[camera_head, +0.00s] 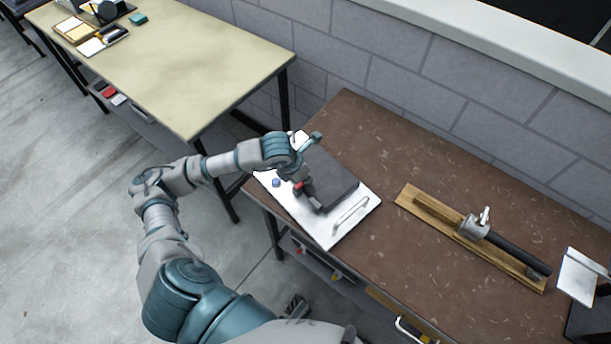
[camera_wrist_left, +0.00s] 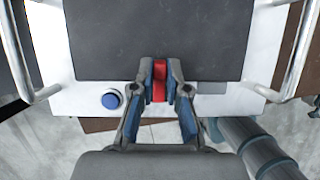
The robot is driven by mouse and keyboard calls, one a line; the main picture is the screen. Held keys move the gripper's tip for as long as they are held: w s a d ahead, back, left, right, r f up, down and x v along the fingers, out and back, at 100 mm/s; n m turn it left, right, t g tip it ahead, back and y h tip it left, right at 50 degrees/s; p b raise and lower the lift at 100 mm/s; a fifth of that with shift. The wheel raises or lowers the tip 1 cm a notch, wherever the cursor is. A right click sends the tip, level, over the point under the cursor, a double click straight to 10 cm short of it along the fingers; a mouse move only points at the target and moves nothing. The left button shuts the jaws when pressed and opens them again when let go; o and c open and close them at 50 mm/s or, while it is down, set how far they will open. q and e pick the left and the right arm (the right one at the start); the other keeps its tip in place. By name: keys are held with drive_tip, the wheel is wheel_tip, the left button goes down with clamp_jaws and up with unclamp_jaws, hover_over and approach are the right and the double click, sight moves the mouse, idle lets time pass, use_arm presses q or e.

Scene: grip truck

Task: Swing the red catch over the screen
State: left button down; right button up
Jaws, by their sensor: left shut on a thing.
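The red catch (camera_wrist_left: 159,80) sits at the near edge of the dark screen (camera_wrist_left: 155,38) in the left wrist view. My left gripper (camera_wrist_left: 160,92) is shut on the catch, with one finger on each side of it. In the head view the left arm comes in from the left and the left gripper (camera_head: 301,190) is at the left edge of the screen (camera_head: 332,182), with a bit of the red catch (camera_head: 298,186) showing. The screen lies on a white panel (camera_head: 334,233). The gripper hides part of the catch. My right gripper is not in view.
The panel has a blue button (camera_wrist_left: 112,99) and metal handles (camera_head: 350,215). It lies on a brown table (camera_head: 400,160). A wooden board with a dark cylinder (camera_head: 510,253) is to the right. A pale table (camera_head: 180,65) stands behind at left.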

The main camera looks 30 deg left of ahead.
use_arm(q)
drive_tip(key=shift+a+n, duration=0.1)
drive_tip(key=shift+n, duration=0.2)
drive_tip(key=c, duration=1.2)
unclamp_jaws()
drive_tip(key=shift+o, duration=0.2)
drive_tip(key=shift+r, duration=0.2)
drive_tip(key=v, duration=1.1)
drive_tip(key=shift+s+r, duration=0.2)
